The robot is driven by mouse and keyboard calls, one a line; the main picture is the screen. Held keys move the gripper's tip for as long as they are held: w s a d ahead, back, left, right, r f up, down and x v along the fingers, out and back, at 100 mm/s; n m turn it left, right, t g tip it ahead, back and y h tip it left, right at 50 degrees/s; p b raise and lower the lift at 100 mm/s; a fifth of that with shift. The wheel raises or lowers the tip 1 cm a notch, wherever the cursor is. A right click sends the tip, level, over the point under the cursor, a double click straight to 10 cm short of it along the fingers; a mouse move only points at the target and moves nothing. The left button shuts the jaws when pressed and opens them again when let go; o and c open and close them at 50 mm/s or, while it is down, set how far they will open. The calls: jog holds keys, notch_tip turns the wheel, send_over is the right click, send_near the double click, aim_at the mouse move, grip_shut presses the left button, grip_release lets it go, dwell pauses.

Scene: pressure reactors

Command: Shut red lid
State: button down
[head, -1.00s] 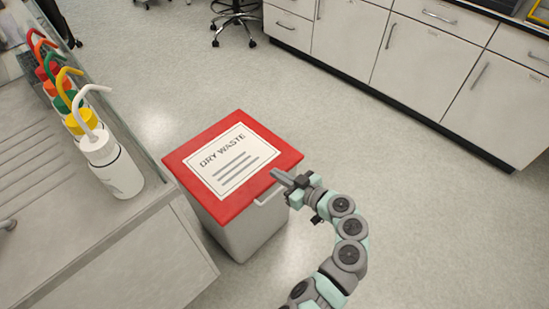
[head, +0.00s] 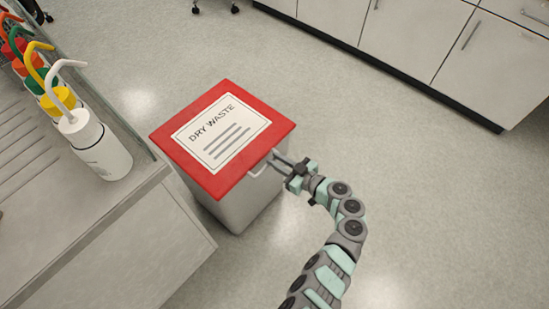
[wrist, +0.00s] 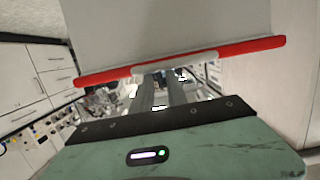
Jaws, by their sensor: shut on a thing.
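The red lid (head: 270,128) with a white "DRY WASTE" label lies flat over the top of the grey bin (head: 240,208) in the head view, with no clear gap between them. In the wrist view the lid (wrist: 255,47) shows edge-on as a thin red strip against the grey bin wall (wrist: 160,25). A pale handle (head: 257,172) juts from the lid's front edge; it also shows in the wrist view (wrist: 190,62). My gripper (head: 276,159) is at this handle, its fingers shut on it. The fingertips (wrist: 162,74) are partly hidden behind the handle in the wrist view.
A counter (head: 130,235) with several wash bottles, the nearest white (head: 100,152), stands close to the bin's left. White cabinets (head: 410,45) line the back right. The floor (head: 420,190) to the right of the bin is clear.

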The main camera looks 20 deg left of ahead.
jog(key=shift+h, duration=0.4)
jog(key=f, duration=0.2)
jog(key=s+f, duration=0.1)
jog(key=f, duration=0.1)
jog(key=shift+d+f, duration=0.1)
jog(key=shift+d, duration=0.25)
notch_tip(320, 180, up, 7)
jog(key=s+d+f+y+p, duration=0.1)
jog(key=d+f, duration=0.3)
jog(key=d, duration=0.4)
jog(key=shift+s+d, duration=0.2)
